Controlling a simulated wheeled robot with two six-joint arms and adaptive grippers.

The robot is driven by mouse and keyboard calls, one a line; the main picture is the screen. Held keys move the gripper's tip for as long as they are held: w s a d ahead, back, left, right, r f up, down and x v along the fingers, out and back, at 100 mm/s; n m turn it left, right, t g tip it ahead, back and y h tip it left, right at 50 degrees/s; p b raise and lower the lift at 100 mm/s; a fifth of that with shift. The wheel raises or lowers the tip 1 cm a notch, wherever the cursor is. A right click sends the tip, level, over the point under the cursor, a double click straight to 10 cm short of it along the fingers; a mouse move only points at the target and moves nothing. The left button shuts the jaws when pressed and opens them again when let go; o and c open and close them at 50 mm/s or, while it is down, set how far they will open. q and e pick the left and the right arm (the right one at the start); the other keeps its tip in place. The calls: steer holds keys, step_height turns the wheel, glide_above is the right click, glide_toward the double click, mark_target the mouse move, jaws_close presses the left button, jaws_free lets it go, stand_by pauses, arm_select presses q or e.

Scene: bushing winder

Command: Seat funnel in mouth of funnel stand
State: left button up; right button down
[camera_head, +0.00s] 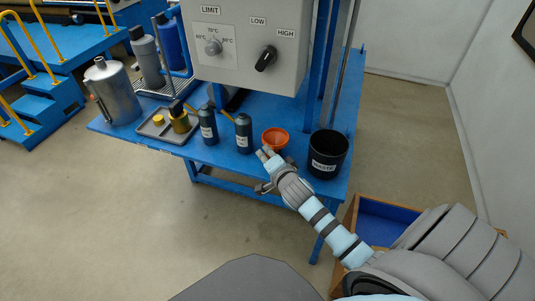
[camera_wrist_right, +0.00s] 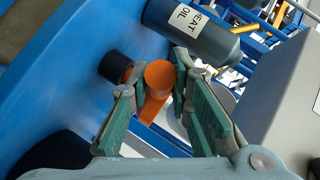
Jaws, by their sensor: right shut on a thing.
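The orange funnel (camera_head: 275,138) is near the front edge of the blue table, between a dark bottle and the black waste bin. My right gripper (camera_head: 267,155) reaches up to it from the front. In the right wrist view, the gripper (camera_wrist_right: 155,92) is shut on the funnel, whose orange parts (camera_wrist_right: 158,75) show between the fingers. A short dark cylinder (camera_wrist_right: 115,65), perhaps the funnel stand, is just left of the funnel, with some orange at its edge. I cannot tell whether the funnel is inside it. My left gripper is out of view.
A heat oil bottle (camera_head: 243,135) stands close to the left of the funnel. The waste bin (camera_head: 327,155) stands to its right. A second dark bottle (camera_head: 208,127), a grey tray (camera_head: 150,130) and a metal can (camera_head: 112,92) are farther left. A control box (camera_head: 235,60) overhangs the table.

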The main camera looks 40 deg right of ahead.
steer(key=shift+f, duration=0.55)
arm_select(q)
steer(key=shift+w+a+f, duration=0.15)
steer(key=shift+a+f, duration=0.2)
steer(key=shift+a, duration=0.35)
arm_select(e)
steer(key=shift+f+b, duration=0.3)
steer(key=shift+b, duration=0.15)
steer(key=c, duration=1.4)
jaws_free()
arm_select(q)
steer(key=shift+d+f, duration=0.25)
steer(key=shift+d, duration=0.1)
arm_select(e)
steer(key=v, duration=1.2)
